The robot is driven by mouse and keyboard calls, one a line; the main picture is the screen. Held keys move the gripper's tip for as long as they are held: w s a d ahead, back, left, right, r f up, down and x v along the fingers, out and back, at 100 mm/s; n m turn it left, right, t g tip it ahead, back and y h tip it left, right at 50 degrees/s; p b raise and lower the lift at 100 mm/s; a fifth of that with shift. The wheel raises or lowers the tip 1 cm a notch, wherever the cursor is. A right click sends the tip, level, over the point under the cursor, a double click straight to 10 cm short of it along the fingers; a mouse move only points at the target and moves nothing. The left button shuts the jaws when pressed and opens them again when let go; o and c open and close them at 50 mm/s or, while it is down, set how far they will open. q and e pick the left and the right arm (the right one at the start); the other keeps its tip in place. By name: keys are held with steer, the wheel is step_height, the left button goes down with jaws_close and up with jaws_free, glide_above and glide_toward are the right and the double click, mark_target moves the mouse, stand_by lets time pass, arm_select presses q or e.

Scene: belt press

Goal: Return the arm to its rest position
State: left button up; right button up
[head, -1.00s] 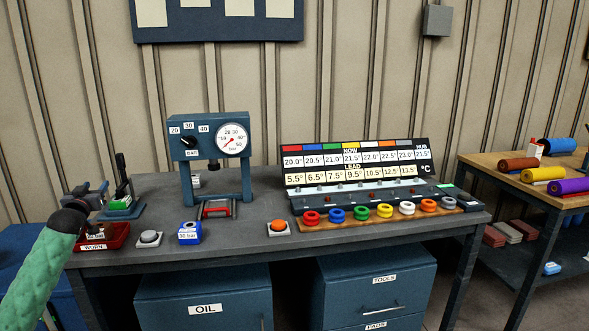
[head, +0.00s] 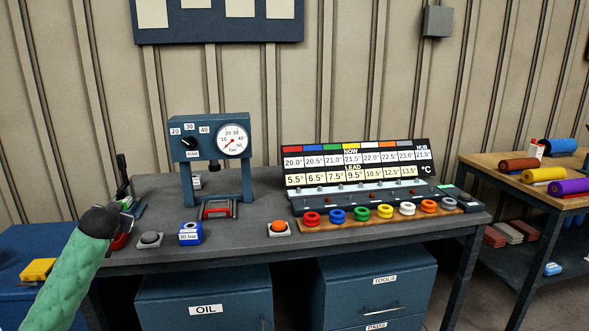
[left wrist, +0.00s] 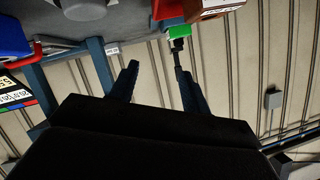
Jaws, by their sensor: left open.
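My left arm, in a green sleeve, comes in from the left in the head view. My left gripper (head: 127,206) is at the left end of the workbench (head: 265,244), partly hidden by its own wrist. It hides most of the red tray (head: 119,241). In the left wrist view the two fingers of the gripper (left wrist: 157,72) are spread apart with nothing between them. Beyond them is the wall. The green-topped stand (left wrist: 180,32) shows near the right finger. My right gripper is in neither view.
On the bench stand a blue press with a gauge (head: 232,141), a grey button (head: 150,239), a blue block (head: 189,234), an orange button (head: 278,228) and a temperature display (head: 358,162) behind coloured rings. A yellow object (head: 38,270) lies on a blue surface at left.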

arm_select(q)
steer(key=s+d+f+m+g+h+p, duration=0.1)
steer(key=s+d+f+g+h, duration=0.1)
steer(key=s+d+f, duration=0.9)
steer(key=s+d+f+m+g+h+p, duration=0.2)
steer(key=s+d+f, duration=0.6)
steer(key=d, duration=0.6)
steer(key=s+d+f+g+h+p, duration=0.1)
steer(key=s+d+f, duration=0.3)
steer(key=s, duration=0.7)
steer(key=s+d+f+g+h+p, duration=0.1)
steer(key=s+d+f+g+p, duration=0.1)
steer(key=s+d, duration=0.5)
steer(key=s+d+f+n+g+h+p, duration=0.1)
steer(key=s+d+f+g, duration=0.2)
steer(key=s, duration=1.2)
steer(key=d+f, duration=0.3)
steer(key=shift+s+p, duration=0.2)
steer(key=shift+p, duration=0.2)
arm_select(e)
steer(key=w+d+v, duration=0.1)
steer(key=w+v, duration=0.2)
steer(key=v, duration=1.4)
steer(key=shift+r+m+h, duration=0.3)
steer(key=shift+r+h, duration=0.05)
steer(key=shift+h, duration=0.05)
arm_select(q)
steer(key=shift+d, duration=0.1)
